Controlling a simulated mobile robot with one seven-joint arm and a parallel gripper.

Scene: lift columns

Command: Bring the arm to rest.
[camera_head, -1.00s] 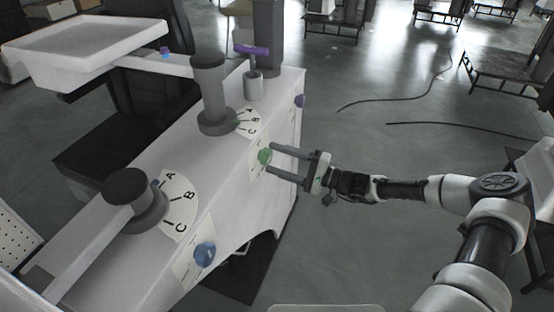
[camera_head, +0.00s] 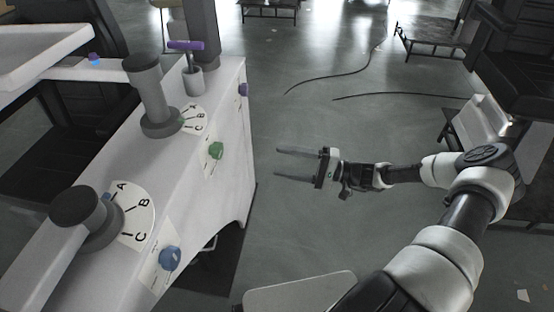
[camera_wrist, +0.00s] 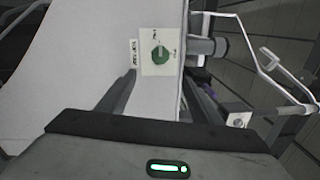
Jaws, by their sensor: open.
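My gripper (camera_head: 300,164) is open and empty in the head view. It is in free air to the right of the white console (camera_head: 222,190), with its fingers pointing left toward the console and a clear gap between them. My arm reaches in from the lower right. In the wrist view the gripper fingers (camera_wrist: 155,95) show apart, with the green knob (camera_wrist: 160,55) on its white plate seen beyond them. The green knob also shows on the console's side in the head view (camera_head: 216,150).
The console carries a blue knob (camera_head: 169,258), a purple knob (camera_head: 243,89), lettered dials (camera_head: 136,212) and a purple-topped handle (camera_head: 187,46). Black cables (camera_head: 335,77) lie on the floor beyond. Grey floor (camera_head: 330,230) is open right of the console.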

